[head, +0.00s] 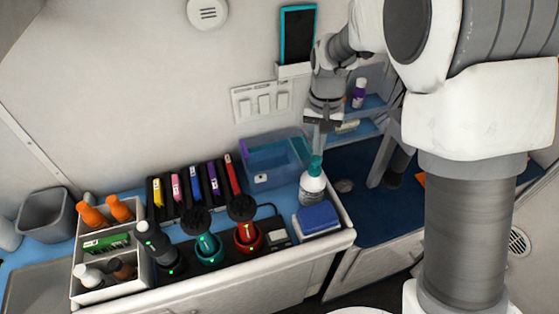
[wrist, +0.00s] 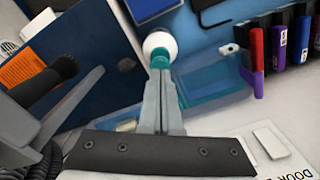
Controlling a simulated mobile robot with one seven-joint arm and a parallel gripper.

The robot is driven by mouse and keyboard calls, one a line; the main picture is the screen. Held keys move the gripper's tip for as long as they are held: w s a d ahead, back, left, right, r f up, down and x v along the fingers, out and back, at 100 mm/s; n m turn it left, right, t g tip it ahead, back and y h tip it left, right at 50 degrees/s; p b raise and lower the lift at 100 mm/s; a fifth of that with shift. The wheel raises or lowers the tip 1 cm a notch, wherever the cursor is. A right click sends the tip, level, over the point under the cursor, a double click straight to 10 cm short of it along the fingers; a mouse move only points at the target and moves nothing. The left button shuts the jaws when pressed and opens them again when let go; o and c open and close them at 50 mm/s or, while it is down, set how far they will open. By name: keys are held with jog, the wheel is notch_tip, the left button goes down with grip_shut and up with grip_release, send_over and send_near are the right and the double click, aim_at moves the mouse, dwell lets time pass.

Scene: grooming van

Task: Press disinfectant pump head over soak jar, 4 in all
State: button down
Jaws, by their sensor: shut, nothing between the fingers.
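The disinfectant bottle (head: 312,187) is white with a teal pump head (head: 315,164) and stands upright near the right end of the counter. In the wrist view the white bottle (wrist: 160,42) and teal pump head (wrist: 160,60) lie right beyond the fingertips. My gripper (head: 319,150) is shut and empty, pointing down directly above the pump head; its fingers (wrist: 160,75) overlap the pump in the wrist view. I cannot tell whether they touch. A see-through blue container (head: 275,165) stands left of the bottle; I cannot tell whether it is the soak jar.
A blue box (head: 316,220) sits in front of the bottle at the counter edge. A shelf (head: 365,105) is behind my arm.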

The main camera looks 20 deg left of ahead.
aim_at(317, 159)
jog(key=shift+f, duration=0.1)
dwell(0.5)
jog(key=shift+f+b, duration=1.05)
jog(key=shift+f, duration=0.4)
jog(key=shift+r, duration=0.1)
jog(key=shift+r+p, duration=1.25)
jog(key=shift+r, duration=0.2)
jog(key=shift+f, duration=0.1)
